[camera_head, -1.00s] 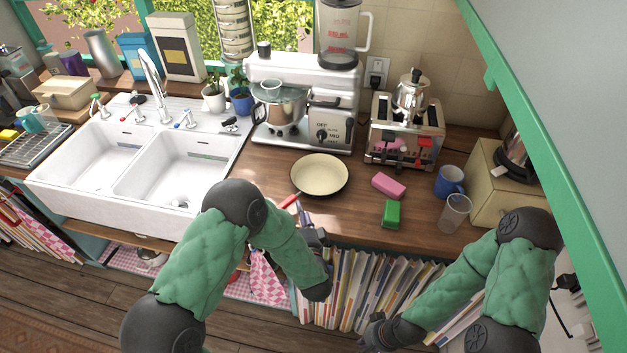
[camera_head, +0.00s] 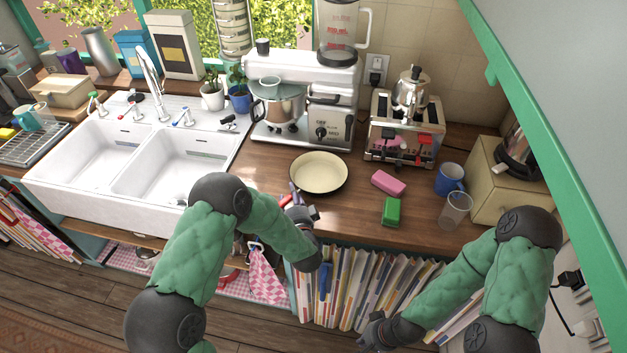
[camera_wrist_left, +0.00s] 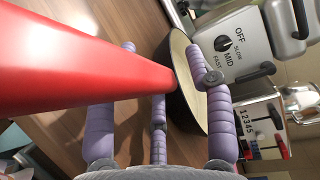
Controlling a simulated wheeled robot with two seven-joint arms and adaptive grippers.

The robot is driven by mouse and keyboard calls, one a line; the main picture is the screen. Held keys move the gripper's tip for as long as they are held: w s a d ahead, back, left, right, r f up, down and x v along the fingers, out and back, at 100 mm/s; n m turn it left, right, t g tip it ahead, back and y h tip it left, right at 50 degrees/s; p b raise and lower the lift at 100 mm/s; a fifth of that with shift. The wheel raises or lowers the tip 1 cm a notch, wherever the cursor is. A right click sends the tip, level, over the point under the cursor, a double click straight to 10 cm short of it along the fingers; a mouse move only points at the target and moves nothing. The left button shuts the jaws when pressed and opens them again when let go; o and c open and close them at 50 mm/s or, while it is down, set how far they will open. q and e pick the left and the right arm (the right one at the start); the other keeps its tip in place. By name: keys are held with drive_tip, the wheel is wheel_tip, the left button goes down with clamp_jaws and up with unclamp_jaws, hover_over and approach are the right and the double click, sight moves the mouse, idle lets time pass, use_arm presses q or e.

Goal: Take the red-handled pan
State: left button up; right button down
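The pan (camera_head: 319,174) has a cream inside and sits on the wooden counter. Its red handle (camera_head: 284,200) points to the lower left and is mostly hidden by my left arm in the head view. My left gripper (camera_head: 296,194) is at the handle, near the pan's rim. In the left wrist view the red handle (camera_wrist_left: 80,60) is large and close, running across the spread purple fingers to the dark pan side (camera_wrist_left: 185,105). The fingers stand apart, and I see no grip on the handle. My right gripper (camera_head: 368,332) hangs low in front of the bookshelf; its fingers are unclear.
A pink sponge (camera_head: 388,184) and a green sponge (camera_head: 391,212) lie right of the pan. A blue mug (camera_head: 449,179) and a clear glass (camera_head: 455,211) stand farther right. The stand mixer (camera_head: 303,95) is behind the pan; the sink (camera_head: 170,165) is left.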

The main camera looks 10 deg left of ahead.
use_arm(q)
clamp_jaws()
drive_tip(key=shift+w+r, duration=0.1)
drive_tip(key=shift+r, duration=0.05)
